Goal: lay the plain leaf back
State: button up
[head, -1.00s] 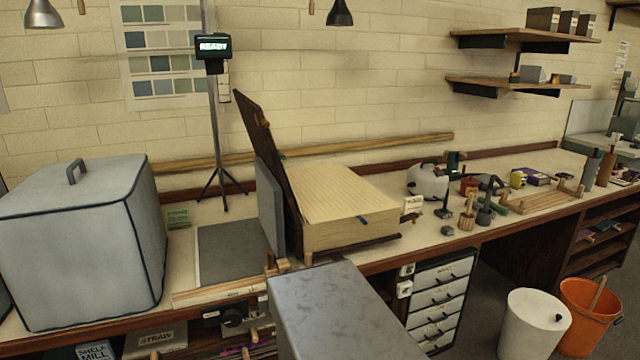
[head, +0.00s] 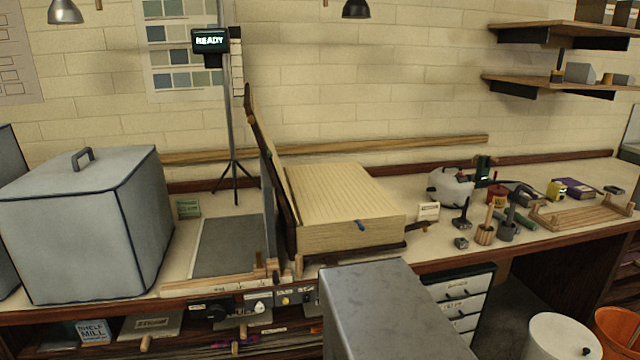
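A large block with a cream ribbed top (head: 340,190) and a blue tab on its front stands on the bench. At its left edge a dark wooden leaf (head: 258,130) stands up, leaning left. Just left of that a plain grey panel (head: 268,205) stands on edge, seen nearly edge-on. I cannot tell which of these two upright pieces is the plain leaf. A flat dark grey pad (head: 228,247) lies on the bench to their left, bare on top. My gripper is not in view.
A big grey covered box (head: 85,225) stands at the left. A grey flat-topped block (head: 385,300) rises in front of the bench. Tools and a white jug (head: 450,187) stand at the right.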

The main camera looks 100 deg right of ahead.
aim_at(271, 153)
jog(key=z, duration=4.55)
jog(key=i, duration=0.1)
jog(key=u, duration=3.6)
jog(key=k, duration=0.15)
jog(key=z, duration=2.2)
jog(key=k, duration=0.2)
jog(key=z, duration=0.75)
